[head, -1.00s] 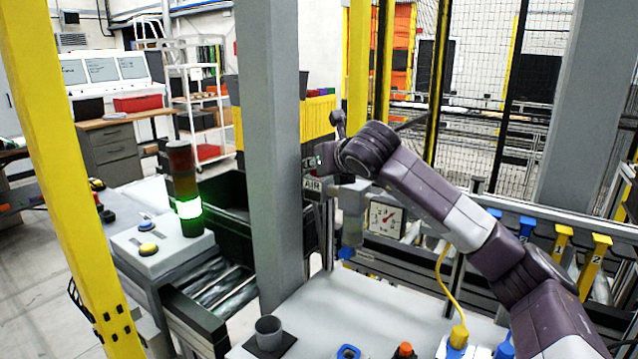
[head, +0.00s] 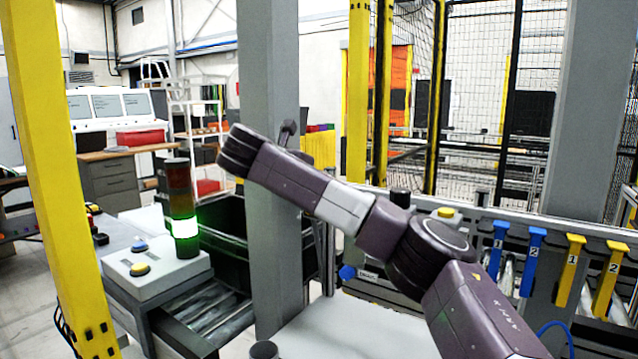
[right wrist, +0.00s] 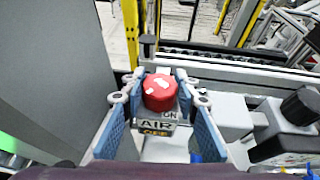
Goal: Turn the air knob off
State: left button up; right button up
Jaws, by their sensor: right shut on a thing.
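The red air knob (right wrist: 158,92) shows in the right wrist view, with "ON", "AIR" and "OFF" labels below it. My right gripper (right wrist: 160,84) has its blue-padded fingers on either side of the knob and is shut on it. The AIR label plate (right wrist: 156,125) sits just in front of the knob. In the head view my right arm crosses in front of the grey pillar (head: 268,240) and hides the knob and gripper. My left gripper is not in view.
A black knob (right wrist: 301,106) on a grey fitting stands close to the right of the gripper. A large grey surface (right wrist: 50,75) lies close on the left. Blue handles (head: 530,262) and yellow handles (head: 570,268) line the rail at right. A lit signal tower (head: 182,200) stands at left.

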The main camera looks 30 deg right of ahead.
jog(key=shift+m+g, duration=0.5)
jog(key=shift+g, duration=0.1)
jog(key=o, duration=1.2)
notch_tip(320, 180, up, 10)
jog(key=shift+f, duration=0.1)
